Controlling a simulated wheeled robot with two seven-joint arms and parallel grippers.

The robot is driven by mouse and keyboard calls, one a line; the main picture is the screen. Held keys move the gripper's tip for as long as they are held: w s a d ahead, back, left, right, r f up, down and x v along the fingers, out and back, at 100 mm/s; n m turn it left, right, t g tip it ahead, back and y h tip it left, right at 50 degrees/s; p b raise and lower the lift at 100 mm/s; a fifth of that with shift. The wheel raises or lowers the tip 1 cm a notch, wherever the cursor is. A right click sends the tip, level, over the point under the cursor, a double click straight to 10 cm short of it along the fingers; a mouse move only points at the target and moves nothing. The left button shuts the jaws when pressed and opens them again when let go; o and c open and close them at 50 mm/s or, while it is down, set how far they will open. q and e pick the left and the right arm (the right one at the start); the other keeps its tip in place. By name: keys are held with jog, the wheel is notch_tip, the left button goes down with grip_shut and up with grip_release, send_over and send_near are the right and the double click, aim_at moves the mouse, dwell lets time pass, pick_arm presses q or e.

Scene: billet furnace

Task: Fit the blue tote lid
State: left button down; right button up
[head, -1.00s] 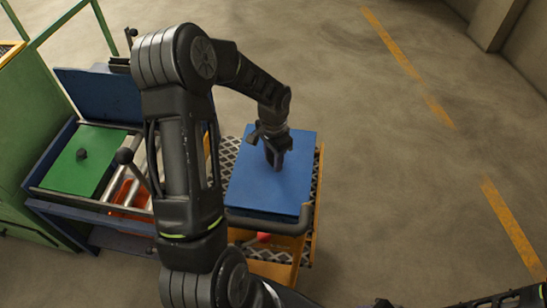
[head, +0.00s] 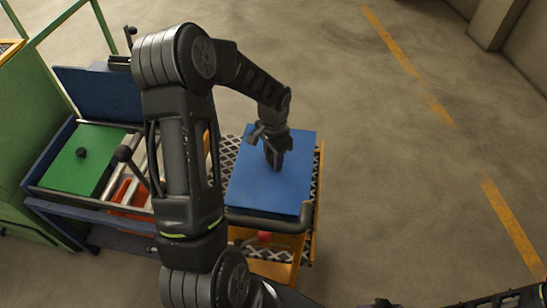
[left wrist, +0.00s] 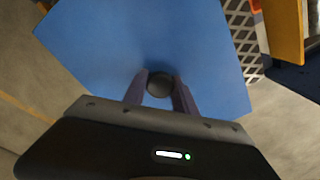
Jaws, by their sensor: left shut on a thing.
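The blue tote lid (head: 266,184) is a flat blue panel lying over an orange cart with a dark mesh deck. My left gripper (head: 274,160) stands over the lid's middle, pointing down. In the left wrist view the blue lid (left wrist: 150,40) fills much of the picture, and my left gripper's fingers (left wrist: 159,92) are shut on the lid's round dark knob (left wrist: 159,85). The tote is hidden under the lid, and I cannot tell whether the lid rests on it. My right gripper does not show.
A blue-framed bench (head: 45,211) with a green panel with a dark knob (head: 80,160), metal rollers and an orange bin (head: 130,192) stands at the left. The orange cart (head: 275,270) has a dark handle bar and a red round part near it. The floor to the right is clear.

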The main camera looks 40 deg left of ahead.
pick_arm(q)
jog(key=shift+f, duration=0.35)
dwell(0.6)
jog(key=c, duration=0.9)
grip_release()
notch_tip(320, 180, up, 8)
jog(key=shift+f, duration=0.1)
dwell(0.4)
